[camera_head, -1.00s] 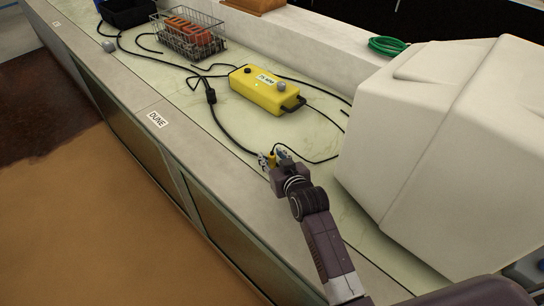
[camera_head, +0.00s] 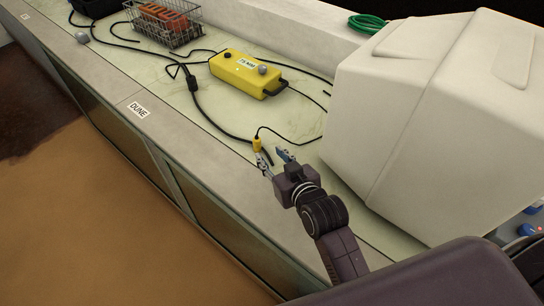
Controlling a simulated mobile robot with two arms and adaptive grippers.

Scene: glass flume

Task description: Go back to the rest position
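The cable runs from the plug toward the white housing. My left gripper is not in view.
A yellow box (camera_head: 243,75) with a handle sits on the bench top, black cables (camera_head: 206,112) around it. A big white housing (camera_head: 420,110) stands close on the right. A wire basket (camera_head: 165,25) and green coil (camera_head: 366,23) are farther back.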

